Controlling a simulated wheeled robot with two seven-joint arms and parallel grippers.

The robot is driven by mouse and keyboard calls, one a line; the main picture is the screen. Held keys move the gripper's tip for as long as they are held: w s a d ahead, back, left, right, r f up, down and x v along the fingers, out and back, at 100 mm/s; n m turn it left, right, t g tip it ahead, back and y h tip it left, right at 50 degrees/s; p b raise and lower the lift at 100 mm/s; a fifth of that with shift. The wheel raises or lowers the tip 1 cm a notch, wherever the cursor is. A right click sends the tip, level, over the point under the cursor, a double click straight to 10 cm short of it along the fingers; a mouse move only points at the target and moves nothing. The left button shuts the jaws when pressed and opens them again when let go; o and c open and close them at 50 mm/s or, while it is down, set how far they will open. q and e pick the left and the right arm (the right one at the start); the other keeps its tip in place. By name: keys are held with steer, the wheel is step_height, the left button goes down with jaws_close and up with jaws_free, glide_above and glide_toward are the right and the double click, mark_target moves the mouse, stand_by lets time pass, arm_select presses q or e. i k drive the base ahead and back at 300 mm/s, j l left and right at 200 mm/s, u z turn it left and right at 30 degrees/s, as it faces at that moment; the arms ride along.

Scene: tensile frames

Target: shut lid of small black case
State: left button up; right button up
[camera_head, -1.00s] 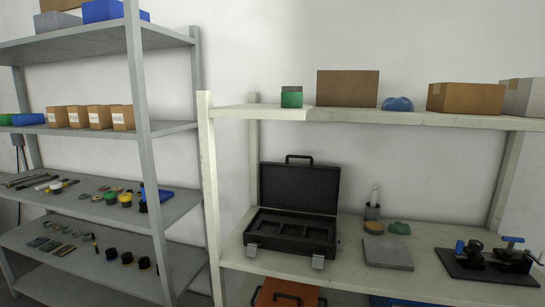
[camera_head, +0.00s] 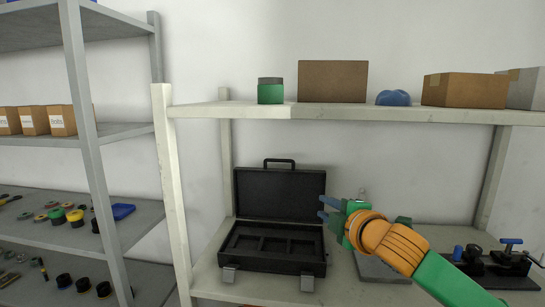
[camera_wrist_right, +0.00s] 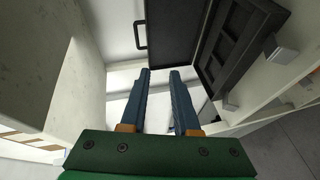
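The small black case (camera_head: 272,247) stands on the middle board of the white shelf with its lid (camera_head: 280,194) upright and open, handle on top. Its base shows empty compartments and two grey latches hanging at the front. My right gripper (camera_head: 322,208) is in front of the lid's right edge in the head view, its blue fingers apart and nothing between them. In the right wrist view the open fingers (camera_wrist_right: 162,92) point toward the lid (camera_wrist_right: 172,28), and the case base (camera_wrist_right: 240,40) is at upper right. My left gripper is not in view.
The upper board (camera_head: 400,113) runs above the case, carrying a green jar (camera_head: 270,91), cardboard boxes (camera_head: 333,82) and a blue item (camera_head: 393,98). A grey slab (camera_head: 378,268) and a clamp fixture (camera_head: 492,264) are to the right of the case. A grey shelf post (camera_head: 90,150) stands left.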

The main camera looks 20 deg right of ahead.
mark_target(292, 195)
steer(key=i+l, duration=0.1)
steer(key=i, duration=0.45)
steer(key=i+l, duration=0.15)
steer(key=i, duration=0.35)
